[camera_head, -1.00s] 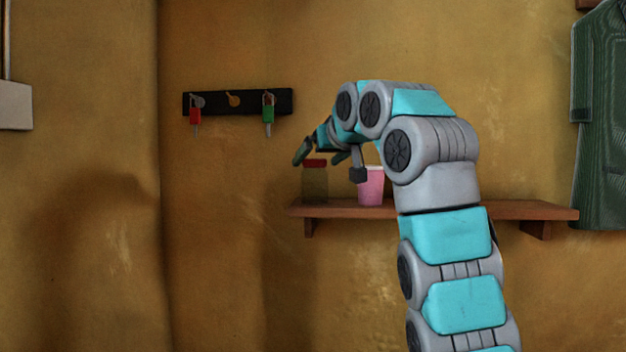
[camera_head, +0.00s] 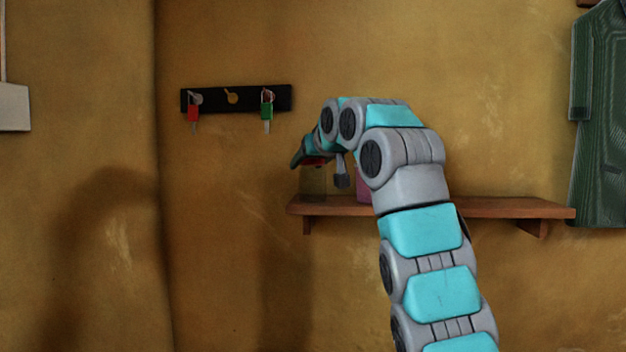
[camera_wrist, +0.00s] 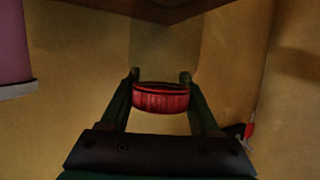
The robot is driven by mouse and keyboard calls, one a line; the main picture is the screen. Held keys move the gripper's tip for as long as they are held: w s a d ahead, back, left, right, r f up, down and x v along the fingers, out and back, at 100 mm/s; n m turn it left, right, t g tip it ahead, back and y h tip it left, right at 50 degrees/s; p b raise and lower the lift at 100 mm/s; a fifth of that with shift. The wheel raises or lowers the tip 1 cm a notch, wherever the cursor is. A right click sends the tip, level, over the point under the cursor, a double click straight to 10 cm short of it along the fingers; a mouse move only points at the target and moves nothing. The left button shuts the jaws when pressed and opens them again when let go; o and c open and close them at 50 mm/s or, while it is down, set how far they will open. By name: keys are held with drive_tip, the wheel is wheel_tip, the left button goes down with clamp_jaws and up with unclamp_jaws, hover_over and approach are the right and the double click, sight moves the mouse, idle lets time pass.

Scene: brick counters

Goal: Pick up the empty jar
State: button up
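The jar (camera_head: 313,183) has a see-through, brownish body and a red lid. It stands upright near the left end of the wooden shelf (camera_head: 500,207). My gripper (camera_head: 303,161) is at the top of the jar in the head view and covers part of the lid. In the wrist view, the red lid (camera_wrist: 160,98) sits between the two dark fingers of my gripper (camera_wrist: 160,77). The fingers are spread, one on each side of the lid. Whether they touch it is not clear. The jar's contents cannot be made out.
A pink cup (camera_head: 364,186) stands on the shelf just right of the jar, partly hidden by my arm; it also shows in the wrist view (camera_wrist: 14,50). A black key rack (camera_head: 245,97) with red and green tagged keys hangs up left. A green coat (camera_head: 600,120) hangs at right.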

clamp_jaws()
drive_tip(key=shift+r, duration=0.2)
idle(0.4)
